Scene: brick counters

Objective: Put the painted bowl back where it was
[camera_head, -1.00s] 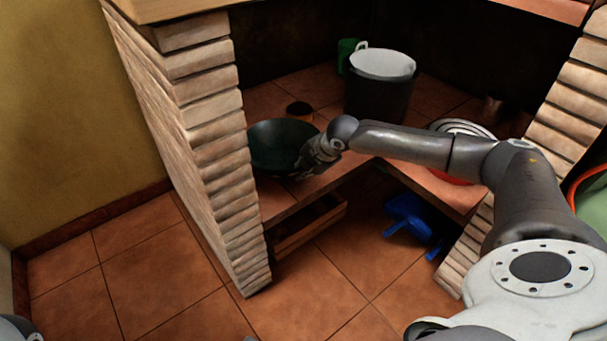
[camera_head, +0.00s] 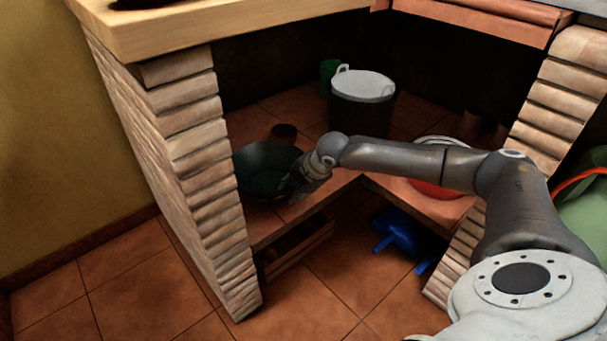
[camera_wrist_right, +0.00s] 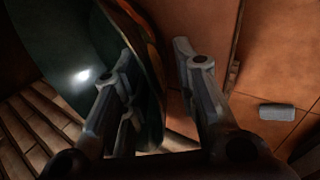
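The painted bowl (camera_head: 262,168) is dark green inside and sits on the tiled lower shelf (camera_head: 325,187), beside the left brick pillar. My right gripper (camera_head: 291,188) is at the bowl's right rim. In the right wrist view, the bowl's dark inner side (camera_wrist_right: 75,45) fills the left and its brown-orange outer side shows at the rim. The fingers of my right gripper (camera_wrist_right: 156,62) stand apart on either side of the rim, with a gap between the rim and the right finger. My left gripper is not in view.
A dark bucket with a pale top (camera_head: 362,100) stands behind my right arm, with a green object (camera_head: 328,76) beside it. A small brown pot (camera_head: 284,131) is behind the bowl. The brick pillar (camera_head: 190,160) closes off the left. A blue object (camera_head: 398,232) lies below the shelf.

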